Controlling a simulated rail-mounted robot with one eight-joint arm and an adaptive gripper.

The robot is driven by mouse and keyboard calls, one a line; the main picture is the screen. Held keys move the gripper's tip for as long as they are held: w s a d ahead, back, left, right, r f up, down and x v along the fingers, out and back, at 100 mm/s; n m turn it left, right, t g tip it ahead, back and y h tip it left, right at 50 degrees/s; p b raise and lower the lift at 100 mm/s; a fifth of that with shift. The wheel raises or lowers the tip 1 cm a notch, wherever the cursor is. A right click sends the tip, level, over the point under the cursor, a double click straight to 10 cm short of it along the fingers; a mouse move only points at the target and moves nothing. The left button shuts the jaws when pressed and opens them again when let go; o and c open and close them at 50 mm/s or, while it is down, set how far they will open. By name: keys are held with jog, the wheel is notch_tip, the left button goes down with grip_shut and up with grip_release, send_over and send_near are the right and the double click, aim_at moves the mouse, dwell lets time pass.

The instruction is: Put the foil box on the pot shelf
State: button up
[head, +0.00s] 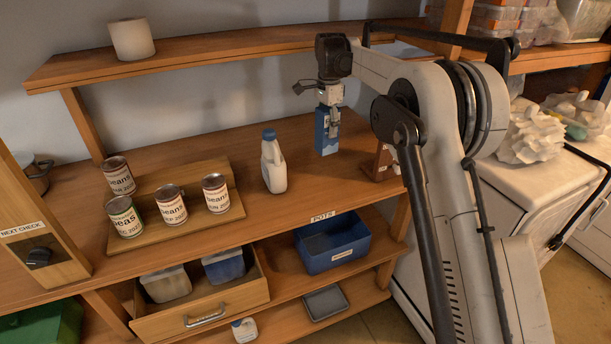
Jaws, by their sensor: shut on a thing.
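A blue box (321,141), which I take to be the foil box, stands upright at the back of the wooden worktop. My gripper (334,122) points down from above and is shut on its upper part. I cannot tell whether the box's base touches the worktop. The pot shelf (283,262) is below the worktop, under a label reading POTS (322,216). A blue open bin (333,250) sits on this shelf and takes up much of the visible width.
A white jug with a blue cap (273,165) stands left of the box. Several cans (171,205) are on a wooden riser at the left. An open drawer (205,307) juts out left of the bin. A small brown object (382,163) is beside my arm.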

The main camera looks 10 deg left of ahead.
aim_at(323, 150)
jog(key=shift+w+a+r+m, duration=0.25)
jog(key=shift+w+a+m, duration=0.2)
jog(key=shift+m, duration=0.15)
notch_tip(323, 150, down, 10)
jog(key=shift+r+p, duration=0.1)
jog(key=shift+p, duration=0.55)
jog(key=o, duration=1.3)
